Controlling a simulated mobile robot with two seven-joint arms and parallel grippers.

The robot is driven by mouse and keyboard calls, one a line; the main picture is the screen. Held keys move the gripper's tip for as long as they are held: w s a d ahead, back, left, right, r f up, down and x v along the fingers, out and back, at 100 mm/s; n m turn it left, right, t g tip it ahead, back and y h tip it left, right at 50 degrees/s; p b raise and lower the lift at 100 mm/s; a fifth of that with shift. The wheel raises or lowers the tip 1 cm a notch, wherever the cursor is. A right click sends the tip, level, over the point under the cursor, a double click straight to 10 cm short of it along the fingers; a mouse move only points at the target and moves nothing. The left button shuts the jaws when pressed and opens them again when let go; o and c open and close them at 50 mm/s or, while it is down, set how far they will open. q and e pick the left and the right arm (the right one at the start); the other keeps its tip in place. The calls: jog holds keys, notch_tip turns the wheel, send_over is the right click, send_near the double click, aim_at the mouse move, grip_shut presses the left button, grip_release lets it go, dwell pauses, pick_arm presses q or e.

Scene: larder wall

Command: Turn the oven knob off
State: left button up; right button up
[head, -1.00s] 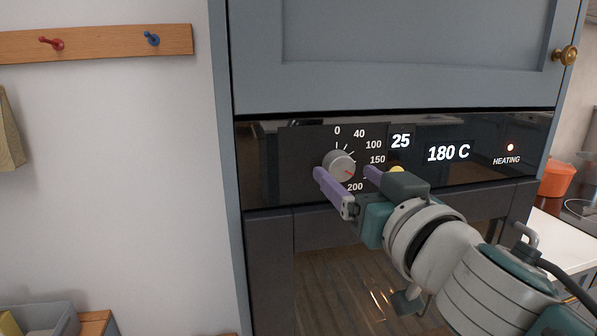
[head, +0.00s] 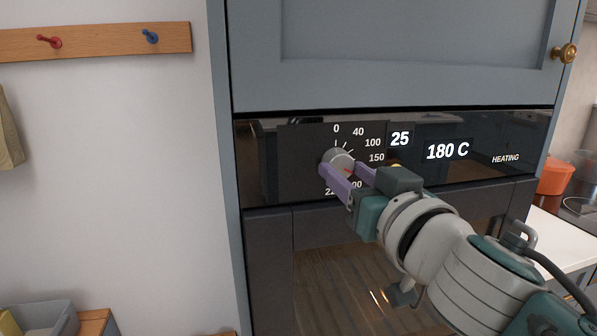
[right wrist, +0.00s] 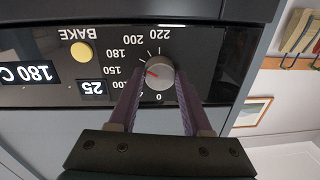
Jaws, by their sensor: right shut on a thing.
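The oven knob (head: 337,157) is a round grey dial on the black oven panel (head: 264,165), with numbers around it. It also shows in the right wrist view (right wrist: 160,74), where its red mark points to the 150–180 side of the scale, not at 0. My right gripper (head: 342,169) is shut on the knob, one purple finger on each side. The fingers hide some lower numbers in the head view. The display (head: 447,150) reads 180 C, and a smaller one (head: 400,139) reads 25. My left gripper is not in view.
A grey-blue cupboard door (head: 400,55) with a brass knob (head: 565,53) is above the panel. The glass oven door (head: 335,285) is below. A peg rail (head: 100,42) is on the left wall. An orange container (head: 555,177) stands on the right counter.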

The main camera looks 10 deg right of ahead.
grip_shut()
